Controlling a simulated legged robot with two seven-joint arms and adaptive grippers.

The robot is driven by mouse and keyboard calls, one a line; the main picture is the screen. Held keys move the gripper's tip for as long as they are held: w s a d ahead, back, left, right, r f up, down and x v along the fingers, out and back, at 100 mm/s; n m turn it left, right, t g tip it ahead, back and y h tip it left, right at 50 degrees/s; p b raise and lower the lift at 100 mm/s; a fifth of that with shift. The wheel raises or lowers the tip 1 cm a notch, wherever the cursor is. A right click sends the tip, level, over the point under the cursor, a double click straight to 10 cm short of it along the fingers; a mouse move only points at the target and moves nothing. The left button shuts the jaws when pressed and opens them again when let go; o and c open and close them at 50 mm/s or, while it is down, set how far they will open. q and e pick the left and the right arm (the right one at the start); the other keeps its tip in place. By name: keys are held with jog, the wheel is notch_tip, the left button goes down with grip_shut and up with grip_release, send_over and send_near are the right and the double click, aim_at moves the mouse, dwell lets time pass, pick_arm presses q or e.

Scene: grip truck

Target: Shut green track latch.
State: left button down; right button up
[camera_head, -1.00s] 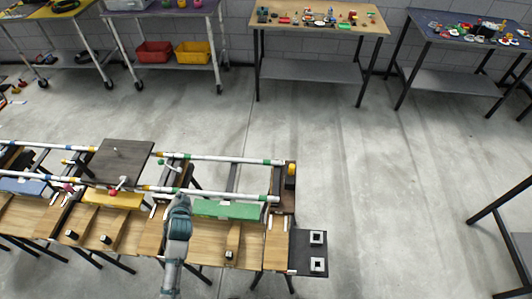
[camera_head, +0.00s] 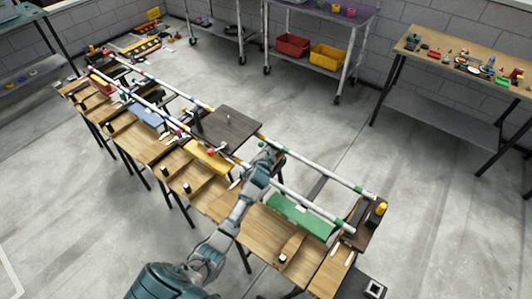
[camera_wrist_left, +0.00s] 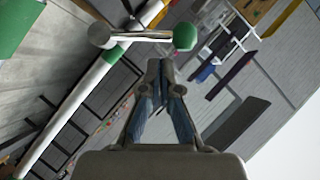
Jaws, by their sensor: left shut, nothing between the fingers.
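The green latch shows in the left wrist view as a metal lever with a round green knob (camera_wrist_left: 186,38) at its right end. Its left end lies by the white rail (camera_wrist_left: 82,88), which has a green band. My left gripper (camera_wrist_left: 160,66) is shut and empty, its tips just below the knob in the picture; whether they touch it I cannot tell. In the head view my left gripper (camera_head: 266,158) is over the track, left of the green panel (camera_head: 300,216), and covers the latch area. My right gripper is not in view.
The long wooden track table (camera_head: 262,228) carries two white rails (camera_head: 320,208) with coloured bands. A dark square plate (camera_head: 229,127) lies across the rails, left of my gripper. A yellow panel (camera_head: 208,160) is beside it. Open floor surrounds the table.

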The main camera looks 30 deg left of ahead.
pick_arm(q)
jog(key=shift+w+a+f, duration=0.25)
jog(key=shift+a+f, duration=0.35)
jog(key=shift+a, duration=0.35)
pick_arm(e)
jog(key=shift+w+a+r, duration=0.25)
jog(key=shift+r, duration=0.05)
pick_arm(q)
jog(key=shift+d+r, duration=0.1)
jog(key=shift+d, duration=0.05)
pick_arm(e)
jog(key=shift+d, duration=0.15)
